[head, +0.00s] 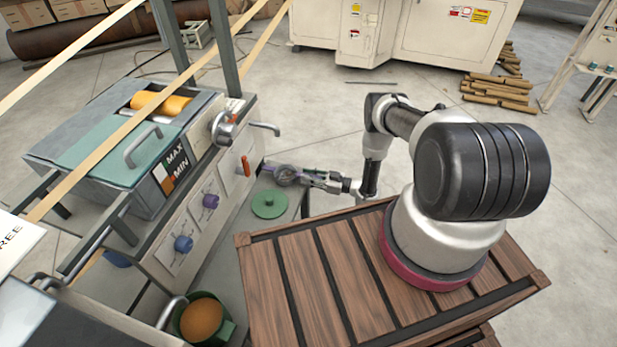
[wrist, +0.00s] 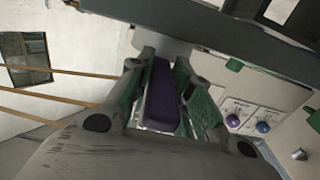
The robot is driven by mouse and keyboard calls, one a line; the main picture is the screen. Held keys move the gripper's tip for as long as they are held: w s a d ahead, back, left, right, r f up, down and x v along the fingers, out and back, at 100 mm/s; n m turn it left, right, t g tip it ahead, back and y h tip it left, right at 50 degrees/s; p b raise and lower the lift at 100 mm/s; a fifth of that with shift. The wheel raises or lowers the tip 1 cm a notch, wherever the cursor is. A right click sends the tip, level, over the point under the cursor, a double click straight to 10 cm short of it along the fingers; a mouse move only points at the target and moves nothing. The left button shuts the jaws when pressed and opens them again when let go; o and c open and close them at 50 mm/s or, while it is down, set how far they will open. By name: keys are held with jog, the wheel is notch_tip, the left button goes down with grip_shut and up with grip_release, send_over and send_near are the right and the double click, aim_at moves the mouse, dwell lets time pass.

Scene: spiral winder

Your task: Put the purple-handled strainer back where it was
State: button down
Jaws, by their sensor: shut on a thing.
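My gripper (head: 308,179) reaches left from the arm, over the floor and shelf beside the machine. In the wrist view my gripper (wrist: 164,72) is shut on the purple handle of the strainer (wrist: 160,98), which lies between the two fingers. The strainer's bowl cannot be made out in the wrist view. In the head view the strainer (head: 284,174) is small and partly mixed with the gripper's shape, close to the machine's side panel. Whether it touches the machine cannot be told.
A green lid (head: 269,205) lies on the grey shelf just below the gripper. A green pot (head: 224,328) with orange-brown contents stands at the machine's lower front. The machine (head: 168,208) has coloured knobs and handles sticking out. Open floor lies beyond the gripper.

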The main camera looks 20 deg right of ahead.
jog(key=shift+f, duration=0.15)
jog(key=c, duration=1.3)
grip_release()
